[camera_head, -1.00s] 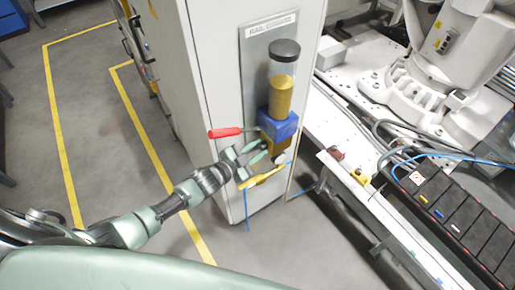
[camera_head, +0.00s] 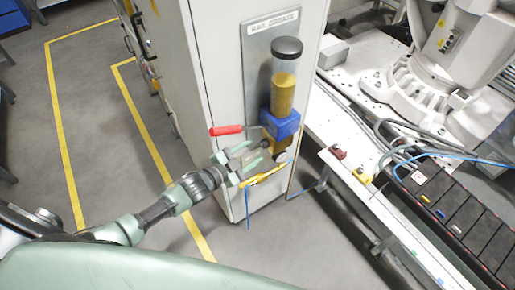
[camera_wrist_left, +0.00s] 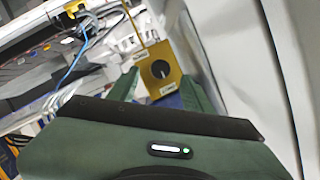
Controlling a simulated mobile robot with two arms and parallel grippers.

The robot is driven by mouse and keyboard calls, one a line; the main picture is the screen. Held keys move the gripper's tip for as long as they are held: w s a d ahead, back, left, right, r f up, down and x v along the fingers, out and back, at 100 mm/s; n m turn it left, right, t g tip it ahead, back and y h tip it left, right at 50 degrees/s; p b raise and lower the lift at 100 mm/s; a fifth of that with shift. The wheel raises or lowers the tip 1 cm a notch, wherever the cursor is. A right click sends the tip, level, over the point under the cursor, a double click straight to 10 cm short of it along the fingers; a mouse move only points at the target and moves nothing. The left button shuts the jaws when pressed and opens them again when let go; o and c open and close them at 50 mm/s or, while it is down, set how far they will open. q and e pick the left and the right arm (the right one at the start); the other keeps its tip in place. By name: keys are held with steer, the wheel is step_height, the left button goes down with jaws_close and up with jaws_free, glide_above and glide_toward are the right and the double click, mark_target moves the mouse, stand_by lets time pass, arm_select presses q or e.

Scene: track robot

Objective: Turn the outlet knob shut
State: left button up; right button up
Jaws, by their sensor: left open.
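The lubricator on the cabinet plate has an amber-filled clear cylinder (camera_head: 284,92) with a dark cap, a blue block (camera_head: 280,124) and a brass-coloured block below. In the left wrist view a dark round knob (camera_wrist_left: 160,69) with a pale pointer line sits on the brass face (camera_wrist_left: 165,52). My left gripper (camera_head: 251,157) is open in front of the brass block, below the red handle. In the left wrist view its green fingers (camera_wrist_left: 160,90) stand either side, with the knob ahead between them. I cannot tell whether they touch it. My right gripper is not in view.
A red-handled lever (camera_head: 226,130) sticks out left, just above my gripper. A yellow lever (camera_head: 262,175) lies just below it. Blue hoses hang beneath. A white rail bench (camera_head: 345,180) with a robot base stands to the right. Open floor (camera_head: 100,130) lies left.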

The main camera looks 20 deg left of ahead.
arm_select(q)
steer(key=shift+v, duration=1.8)
